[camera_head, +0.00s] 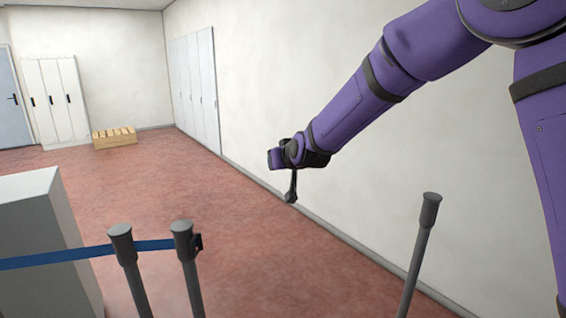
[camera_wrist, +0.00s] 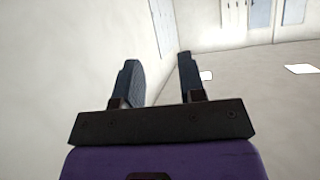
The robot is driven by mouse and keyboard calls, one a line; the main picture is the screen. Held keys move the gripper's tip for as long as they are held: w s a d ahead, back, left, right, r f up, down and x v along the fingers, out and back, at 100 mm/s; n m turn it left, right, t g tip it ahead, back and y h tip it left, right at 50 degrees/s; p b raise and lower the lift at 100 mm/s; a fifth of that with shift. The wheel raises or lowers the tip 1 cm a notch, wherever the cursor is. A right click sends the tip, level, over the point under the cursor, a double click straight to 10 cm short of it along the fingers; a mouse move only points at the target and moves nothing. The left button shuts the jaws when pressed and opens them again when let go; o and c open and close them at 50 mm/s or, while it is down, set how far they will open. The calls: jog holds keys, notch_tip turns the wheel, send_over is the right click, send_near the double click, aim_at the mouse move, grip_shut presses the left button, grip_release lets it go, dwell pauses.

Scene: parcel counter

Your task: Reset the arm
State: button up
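My purple arm (camera_head: 350,105) reaches from the upper right of the head view toward the middle, in front of the white wall. My gripper (camera_head: 290,198) hangs at its end, above the red floor and apart from everything around it. In the wrist view my gripper (camera_wrist: 160,75) shows two dark fingers standing apart with a clear gap between them. Nothing is held between the fingers. In the head view the gripper is small and seen from the side.
Grey posts (camera_head: 185,260) with a blue belt (camera_head: 70,255) stand at the lower left, beside a grey block (camera_head: 35,230). Another post (camera_head: 420,245) stands at the lower right. A wooden crate (camera_head: 114,138) and white lockers (camera_head: 55,100) are far back. The floor between is clear.

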jog(key=s+d+r+m+g+h, duration=0.1)
jog(key=s+d+r, duration=0.4)
jog(key=s+d, duration=0.45)
jog(key=s+d+r+m+g+h, duration=0.1)
jog(key=s+d+r+g+h, duration=0.1)
jog(key=s+d+r, duration=0.55)
jog(key=s+d+f+g, duration=0.1)
jog(key=s+d, duration=0.3)
jog(key=s, duration=0.4)
jog(key=s+d+f+m+g+h, duration=0.1)
jog(key=s+d+f, duration=0.1)
jog(key=s+d, duration=0.3)
jog(key=s+d+f+m+g+h, duration=0.1)
jog(key=s+d, duration=0.4)
jog(key=s, duration=0.8)
jog(key=shift+d+f, duration=0.15)
jog(key=shift+f, duration=0.45)
